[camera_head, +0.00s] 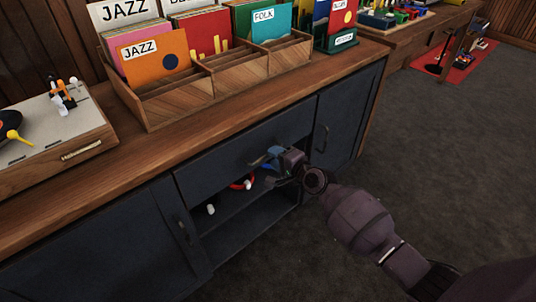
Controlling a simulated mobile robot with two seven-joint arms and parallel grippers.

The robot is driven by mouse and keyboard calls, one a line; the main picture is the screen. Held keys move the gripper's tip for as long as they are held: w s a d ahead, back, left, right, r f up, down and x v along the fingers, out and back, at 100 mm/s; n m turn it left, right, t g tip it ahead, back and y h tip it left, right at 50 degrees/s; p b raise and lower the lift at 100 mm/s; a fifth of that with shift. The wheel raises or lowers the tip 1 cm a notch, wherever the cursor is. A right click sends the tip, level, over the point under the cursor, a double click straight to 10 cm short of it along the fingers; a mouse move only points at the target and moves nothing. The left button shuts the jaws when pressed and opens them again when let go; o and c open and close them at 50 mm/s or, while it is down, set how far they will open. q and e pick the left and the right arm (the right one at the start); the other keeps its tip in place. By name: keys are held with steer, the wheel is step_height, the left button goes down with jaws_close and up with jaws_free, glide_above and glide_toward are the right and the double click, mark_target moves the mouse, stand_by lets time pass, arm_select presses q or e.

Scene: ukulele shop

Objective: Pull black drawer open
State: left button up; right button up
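The black drawer (225,160) is a wide dark panel just under the wooden counter top, above an open shelf. Its face looks about level with the cabinet front. My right gripper (262,171) comes in from the right, in front of the drawer's lower right part. Its two fingers point left and look apart, with a gap between them. I see no handle on the drawer, and the gripper hides part of its lower edge. I cannot tell whether the fingers touch the drawer. My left gripper is out of view.
The open shelf (236,232) below holds red and white items. Dark cabinet doors stand at left (105,240) and right (345,115). The counter (200,125) carries a wooden record crate (165,112) and a turntable (50,135). Grey carpet (440,150) at right is clear.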

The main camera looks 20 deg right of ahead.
steer(key=x, duration=0.2)
steer(key=shift+w+a+f, duration=0.1)
steer(key=shift+w+f, duration=0.15)
steer(key=shift+w, duration=0.1)
steer(key=shift+w+a+r+b, duration=0.1)
steer(key=shift+w+b, duration=0.2)
jaws_close()
